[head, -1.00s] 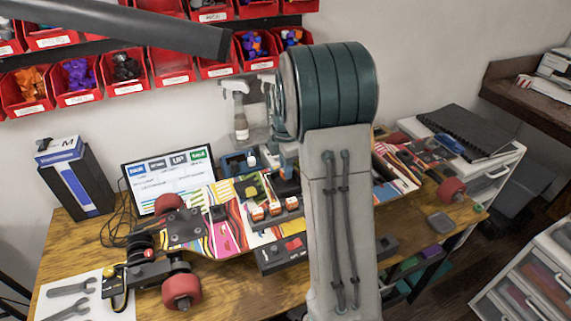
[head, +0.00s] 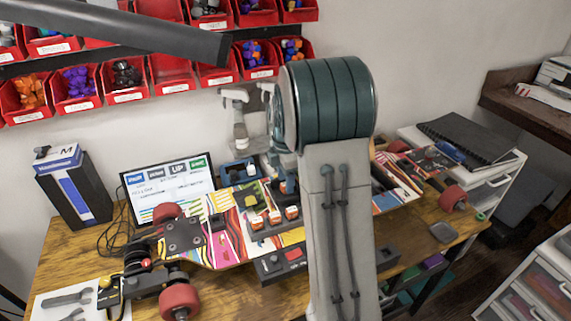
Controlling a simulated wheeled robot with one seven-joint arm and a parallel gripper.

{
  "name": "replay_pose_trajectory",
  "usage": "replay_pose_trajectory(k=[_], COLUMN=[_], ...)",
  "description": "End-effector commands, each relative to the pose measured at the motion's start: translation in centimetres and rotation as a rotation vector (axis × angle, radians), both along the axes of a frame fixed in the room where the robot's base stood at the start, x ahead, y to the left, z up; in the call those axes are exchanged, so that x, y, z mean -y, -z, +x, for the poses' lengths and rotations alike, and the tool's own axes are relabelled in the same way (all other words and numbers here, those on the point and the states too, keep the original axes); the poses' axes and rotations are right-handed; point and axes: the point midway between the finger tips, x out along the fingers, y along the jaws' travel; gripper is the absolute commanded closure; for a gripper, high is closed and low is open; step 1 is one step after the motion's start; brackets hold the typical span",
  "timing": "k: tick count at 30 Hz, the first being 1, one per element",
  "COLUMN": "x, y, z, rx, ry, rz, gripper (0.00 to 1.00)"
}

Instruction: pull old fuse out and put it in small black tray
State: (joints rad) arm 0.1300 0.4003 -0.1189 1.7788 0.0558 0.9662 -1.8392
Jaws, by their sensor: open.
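Several small orange fuses with pale tops stand in a dark holder on the colourful skateboard deck (head: 222,240): a left one (head: 257,222), a middle one (head: 274,217) and a right one (head: 291,212). I cannot tell which is the old one. My gripper (head: 284,187) points down just behind the fuses, partly hidden by my own arm. It is open, and I see nothing held in it.
A black box with a red switch (head: 282,263) sits in front of the fuses. Red wheels (head: 179,299) stick out at the deck's left. A laptop-like screen (head: 168,187) and spray bottle (head: 239,130) stand behind. Wrenches (head: 68,298) lie front left. Table around the grey tray is clear.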

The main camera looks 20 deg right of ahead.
Motion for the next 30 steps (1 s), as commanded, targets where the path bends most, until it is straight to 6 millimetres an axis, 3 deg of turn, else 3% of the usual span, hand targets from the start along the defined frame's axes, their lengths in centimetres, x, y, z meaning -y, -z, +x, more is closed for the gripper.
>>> replay_pose_trajectory(k=[16,21,30], x=[0.0,0.0,-0.6], y=[-11.1,-12.8,-13.5], z=[0.1,0.0,-0.8], rx=[0.004,0.001,0.010], ry=[0.000,0.000,0.050], rz=[-0.001,0.000,0.000], gripper=[0.56,0.56,0.56])
